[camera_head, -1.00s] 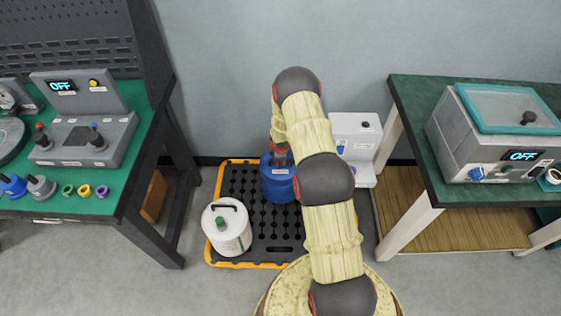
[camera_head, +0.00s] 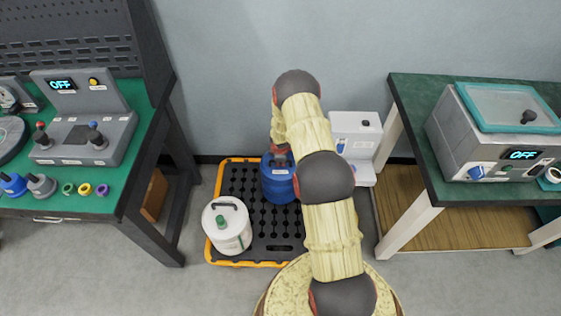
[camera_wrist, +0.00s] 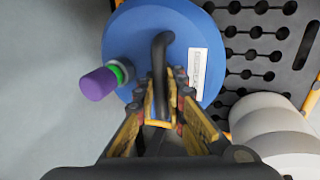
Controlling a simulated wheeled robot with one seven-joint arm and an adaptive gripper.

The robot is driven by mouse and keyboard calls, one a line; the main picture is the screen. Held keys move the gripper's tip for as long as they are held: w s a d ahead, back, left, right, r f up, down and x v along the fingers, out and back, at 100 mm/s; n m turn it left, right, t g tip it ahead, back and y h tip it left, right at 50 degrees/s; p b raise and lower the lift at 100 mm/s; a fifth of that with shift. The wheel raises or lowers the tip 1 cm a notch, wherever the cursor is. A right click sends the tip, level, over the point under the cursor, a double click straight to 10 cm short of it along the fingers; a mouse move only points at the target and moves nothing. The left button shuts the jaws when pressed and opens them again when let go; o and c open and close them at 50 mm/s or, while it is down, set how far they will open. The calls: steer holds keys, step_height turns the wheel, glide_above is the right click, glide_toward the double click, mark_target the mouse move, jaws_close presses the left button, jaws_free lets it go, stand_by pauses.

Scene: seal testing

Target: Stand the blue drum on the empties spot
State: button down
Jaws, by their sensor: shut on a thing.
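The blue drum (camera_head: 277,186) stands at the back of the black spill tray with an orange rim (camera_head: 279,228). It looks upright, and its right side is partly hidden by my arm. In the wrist view the drum's top (camera_wrist: 204,28) shows a black handle, a purple cap and a white label. My gripper (camera_wrist: 160,112) is shut on the drum's black handle. In the head view my gripper is mostly hidden by my arm. I cannot make out a marked empties spot.
A white drum with a green cap (camera_head: 227,230) stands at the tray's front left. A white dispenser (camera_head: 356,140) stands behind right of the tray. Green-topped benches stand left (camera_head: 100,205) and right (camera_head: 412,98). Bare floor lies in front of the left bench.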

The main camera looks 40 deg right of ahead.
steer(key=shift+w+f, duration=0.1)
steer(key=shift+f, duration=0.25)
steer(key=c, duration=1.8)
jaws_free()
steer(key=shift+f, duration=0.1)
steer(key=shift+o, duration=0.2)
step_height(320, 180, up, 7)
steer(key=p, duration=0.6)
steer(key=shift+p, duration=0.35)
